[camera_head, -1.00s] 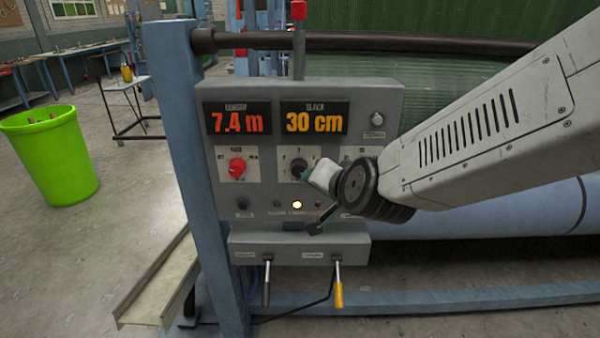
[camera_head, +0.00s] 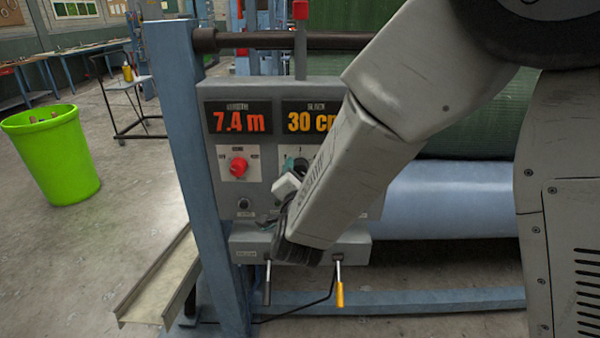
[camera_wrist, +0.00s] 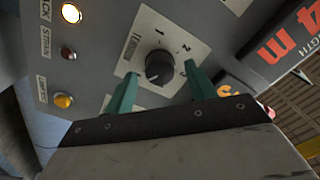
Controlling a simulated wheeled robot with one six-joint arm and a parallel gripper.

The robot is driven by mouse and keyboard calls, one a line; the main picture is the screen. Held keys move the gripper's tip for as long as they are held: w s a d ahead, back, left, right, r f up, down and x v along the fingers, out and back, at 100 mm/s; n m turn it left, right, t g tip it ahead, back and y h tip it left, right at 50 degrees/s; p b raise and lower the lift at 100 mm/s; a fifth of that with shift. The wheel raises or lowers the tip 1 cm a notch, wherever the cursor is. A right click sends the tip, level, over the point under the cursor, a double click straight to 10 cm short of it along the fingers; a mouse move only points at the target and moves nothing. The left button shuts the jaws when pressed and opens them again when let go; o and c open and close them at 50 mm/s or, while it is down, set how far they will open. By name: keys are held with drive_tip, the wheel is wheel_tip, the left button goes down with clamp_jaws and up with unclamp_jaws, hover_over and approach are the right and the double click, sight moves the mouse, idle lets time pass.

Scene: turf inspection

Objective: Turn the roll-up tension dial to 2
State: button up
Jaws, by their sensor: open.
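The dial is a round black knob (camera_wrist: 158,68) on a pale label plate (camera_wrist: 185,28) in the wrist view. A small pale mark on it points toward the picture's lower left. In the head view my gripper (camera_head: 287,186) is at the grey control panel (camera_head: 222,200), and my arm hides most of the dial and the panel's right half.
A red knob (camera_head: 238,167) sits left of the dial, below the 7.4 m display (camera_head: 239,119). Two levers, one black-ended (camera_head: 267,284) and one yellow (camera_head: 339,284), hang below. A blue post (camera_head: 180,130) borders the panel. A green bin (camera_head: 52,150) stands on open floor at left.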

drive_tip(key=shift+w, duration=0.75)
drive_tip(key=c, duration=1)
drive_tip(key=shift+o, duration=0.2)
